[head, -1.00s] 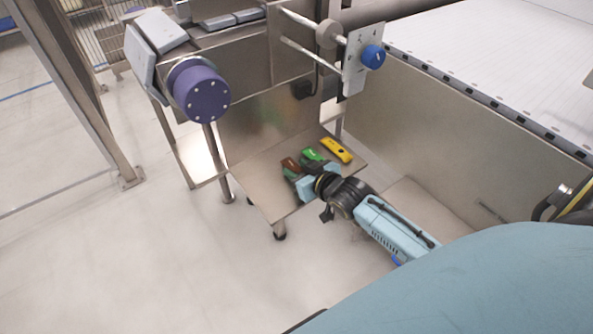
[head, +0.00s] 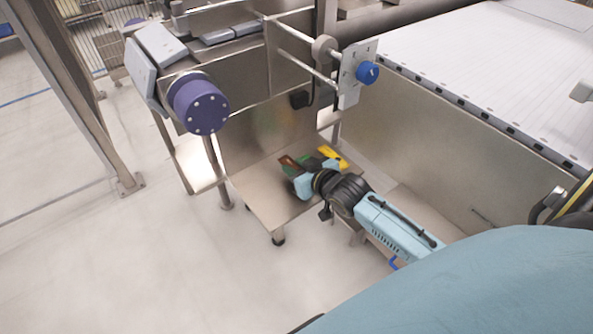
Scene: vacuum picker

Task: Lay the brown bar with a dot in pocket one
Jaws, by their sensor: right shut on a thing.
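The brown bar (head: 287,161) shows small above the low metal shelf (head: 262,202), in front of my right gripper (head: 302,175). My right gripper is shut on the brown bar at the near end; the fingertips are small and partly hidden by the wrist. Its dot is too small to make out. A green bar (head: 291,171) is mostly hidden behind the gripper. A yellow bar (head: 335,155) lies to the right, partly covered by the hand. I cannot make out pocket one. My left gripper is not in view.
A metal panel rises behind the shelf. A purple round drum (head: 200,106) is above left, and a blue knob (head: 367,72) on a plate (head: 352,75) is above right. A conveyor side wall (head: 440,130) runs along the right. The floor at left is clear.

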